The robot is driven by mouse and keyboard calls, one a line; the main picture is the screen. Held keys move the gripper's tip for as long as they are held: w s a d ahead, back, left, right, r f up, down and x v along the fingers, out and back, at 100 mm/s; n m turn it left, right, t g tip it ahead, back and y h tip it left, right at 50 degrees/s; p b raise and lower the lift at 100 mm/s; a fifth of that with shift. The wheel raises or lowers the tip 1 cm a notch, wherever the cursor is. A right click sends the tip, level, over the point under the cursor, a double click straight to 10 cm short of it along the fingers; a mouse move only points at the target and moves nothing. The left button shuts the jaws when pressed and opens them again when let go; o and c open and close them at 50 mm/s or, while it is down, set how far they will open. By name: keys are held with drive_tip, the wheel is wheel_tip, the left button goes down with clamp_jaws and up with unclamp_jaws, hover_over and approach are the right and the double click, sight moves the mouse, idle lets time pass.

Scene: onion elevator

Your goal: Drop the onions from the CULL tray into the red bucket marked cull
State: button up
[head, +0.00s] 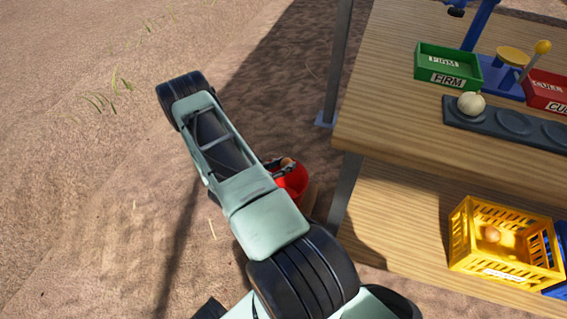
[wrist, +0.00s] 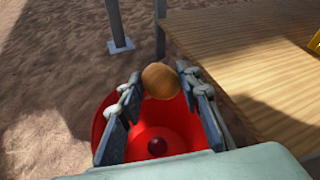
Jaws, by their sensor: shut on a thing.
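My gripper (wrist: 161,87) is shut on a brown onion (wrist: 161,80). In the wrist view the onion sits between the fingertips, over the open red bucket (wrist: 112,103).
A green FIRM tray (head: 447,81) and a dark tray with round hollows (head: 510,123), holding a pale onion (head: 471,103), stand on the upper table (head: 400,110). A yellow crate (head: 503,262) with an onion stands on the lower shelf. A table leg (head: 345,190) rises beside the bucket.

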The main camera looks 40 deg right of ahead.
drive_tip(key=shift+f, duration=0.4)
drive_tip(key=o, duration=1.2)
drive_tip(key=shift+o, duration=0.2)
drive_tip(key=shift+a, duration=0.1)
drive_tip(key=v, duration=1.2)
drive_tip(key=shift+w+r, duration=0.1)
drive_tip(key=shift+w, duration=0.05)
